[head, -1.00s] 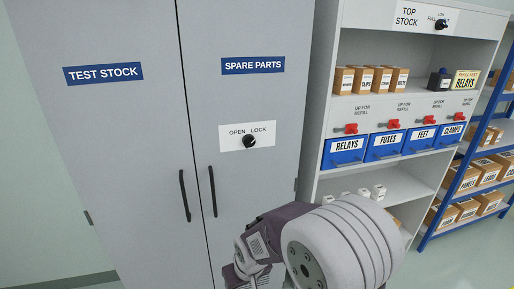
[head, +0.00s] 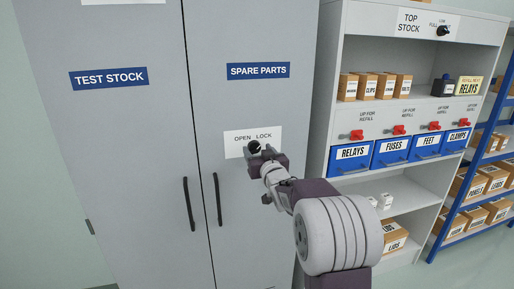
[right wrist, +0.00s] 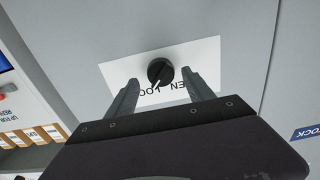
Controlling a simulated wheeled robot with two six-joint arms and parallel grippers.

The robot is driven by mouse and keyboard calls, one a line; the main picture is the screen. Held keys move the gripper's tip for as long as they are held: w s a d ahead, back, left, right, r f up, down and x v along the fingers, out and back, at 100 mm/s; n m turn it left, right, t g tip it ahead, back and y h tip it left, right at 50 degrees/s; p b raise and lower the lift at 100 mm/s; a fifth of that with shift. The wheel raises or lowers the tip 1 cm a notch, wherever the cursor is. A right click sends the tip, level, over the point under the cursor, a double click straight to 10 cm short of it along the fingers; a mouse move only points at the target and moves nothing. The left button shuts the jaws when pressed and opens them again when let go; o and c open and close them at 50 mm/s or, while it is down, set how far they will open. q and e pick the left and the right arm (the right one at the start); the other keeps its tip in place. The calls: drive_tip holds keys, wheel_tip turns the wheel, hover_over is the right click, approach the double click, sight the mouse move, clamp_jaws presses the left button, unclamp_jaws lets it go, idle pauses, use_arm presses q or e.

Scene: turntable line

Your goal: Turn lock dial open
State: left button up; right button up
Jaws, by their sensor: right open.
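The lock dial (head: 254,147) is a round black knob on a white plate (head: 236,145) reading OPEN and LOCK, on the grey SPARE PARTS door (head: 258,110). In the right wrist view the dial (right wrist: 160,72) shows upside down, its white pointer line slanting toward LOCK. My right gripper (head: 262,151) is at the dial in the head view, partly covering it. In the right wrist view its two open fingers (right wrist: 160,78) stand on either side of the knob, with a gap at each side. My left gripper is not in view.
Two dark vertical handles (head: 217,200) (head: 188,204) hang below the plate on the cabinet doors. To the right stands a white shelf unit (head: 325,130) with blue bins (head: 350,158), red latches and boxes. A blue rack (head: 484,150) stands farther right.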

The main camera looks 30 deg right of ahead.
drive_tip(key=shift+w, duration=0.7)
clamp_jaws()
drive_tip(key=n+b, duration=0.3)
drive_tip(key=shift+f, duration=0.2)
drive_tip(key=n+b, duration=0.5)
drive_tip(key=shift+a+n, duration=0.1)
drive_tip(key=shift+n, duration=0.2)
drive_tip(key=n+b, duration=0.2)
drive_tip(key=n, duration=0.2)
drive_tip(key=shift+n, duration=0.3)
drive_tip(key=shift+n+b, duration=1.1)
drive_tip(key=shift+n, duration=1.3)
